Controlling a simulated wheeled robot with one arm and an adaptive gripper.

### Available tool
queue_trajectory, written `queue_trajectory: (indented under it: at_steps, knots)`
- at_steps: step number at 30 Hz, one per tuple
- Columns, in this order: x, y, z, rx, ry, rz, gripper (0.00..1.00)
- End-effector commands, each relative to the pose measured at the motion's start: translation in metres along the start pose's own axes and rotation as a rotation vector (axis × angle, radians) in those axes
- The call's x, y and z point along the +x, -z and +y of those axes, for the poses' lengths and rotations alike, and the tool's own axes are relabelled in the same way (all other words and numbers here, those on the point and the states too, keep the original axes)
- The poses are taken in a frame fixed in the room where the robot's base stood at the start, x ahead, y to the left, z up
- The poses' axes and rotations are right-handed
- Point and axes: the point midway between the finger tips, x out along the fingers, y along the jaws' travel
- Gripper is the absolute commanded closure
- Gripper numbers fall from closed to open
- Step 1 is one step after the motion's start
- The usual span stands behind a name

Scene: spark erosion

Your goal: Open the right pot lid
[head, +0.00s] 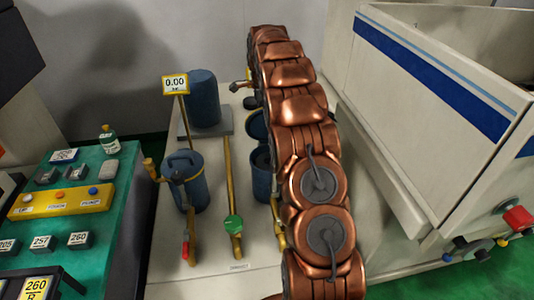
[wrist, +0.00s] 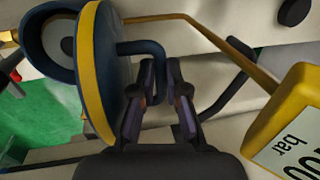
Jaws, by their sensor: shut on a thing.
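The right pot (head: 261,182) is a blue can, partly hidden behind my copper arm in the head view. Its lid (head: 257,125) stands raised at the back of its mouth. In the wrist view, the lid (wrist: 94,70) is tilted edge-on with a yellow rim, and the open pot (wrist: 52,48) shows beside it. My gripper (wrist: 160,75) is shut on the lid's dark bent handle (wrist: 148,47). The fingers are hidden behind my arm in the head view. The left pot (head: 190,190) has its lid on.
A brass pipe with a green knob (head: 233,223) runs between the pots. A blue cylinder (head: 203,98) and a display sign (head: 175,84) stand behind. A yellow gauge (wrist: 286,125) is close right in the wrist view. A large cream machine (head: 420,100) borders the right.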

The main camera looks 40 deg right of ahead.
Motion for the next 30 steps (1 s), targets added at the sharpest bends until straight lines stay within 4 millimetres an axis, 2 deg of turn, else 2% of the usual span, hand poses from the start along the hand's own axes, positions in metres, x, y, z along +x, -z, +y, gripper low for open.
queue_trajectory:
  at_steps: [16,22,29,30]
  knots:
    - [0.008,0.000,-0.017,-0.001,0.010,-0.001,1.00]
    - [0.015,0.000,-0.022,0.000,0.006,0.000,0.89]
    - [0.019,0.000,-0.021,0.000,0.001,0.000,0.87]
    - [0.019,0.000,-0.020,-0.001,0.000,0.000,0.65]
